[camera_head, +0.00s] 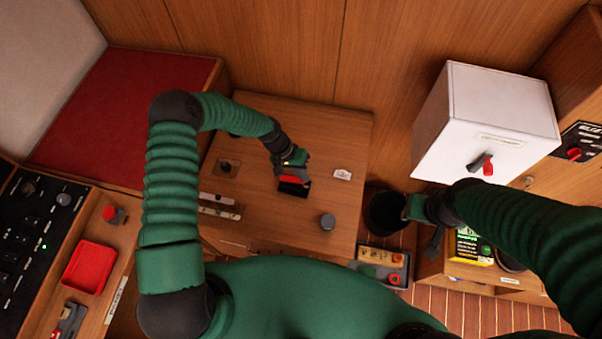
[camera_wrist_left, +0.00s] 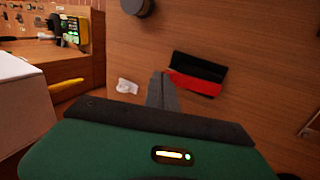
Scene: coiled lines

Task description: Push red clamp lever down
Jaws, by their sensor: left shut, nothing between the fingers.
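A black clamp (camera_head: 293,191) with a red lever (camera_head: 290,179) lies on the wooden table. In the left wrist view the red lever (camera_wrist_left: 194,83) is a flat red strip along the near side of the black part (camera_wrist_left: 199,67). My left gripper (camera_head: 283,170) is shut and empty, just above the clamp's far end. In the left wrist view its fingertips (camera_wrist_left: 158,80) are close beside the lever's left end; whether they touch it I cannot tell.
On the wooden table (camera_head: 345,125) are a grey cylinder (camera_head: 328,222), a small white item (camera_head: 342,174) and pale strips (camera_head: 219,206). A white cabinet (camera_head: 490,110) with a red-tipped handle (camera_head: 487,165) stands right. A dark bin (camera_head: 383,213) is beside the table.

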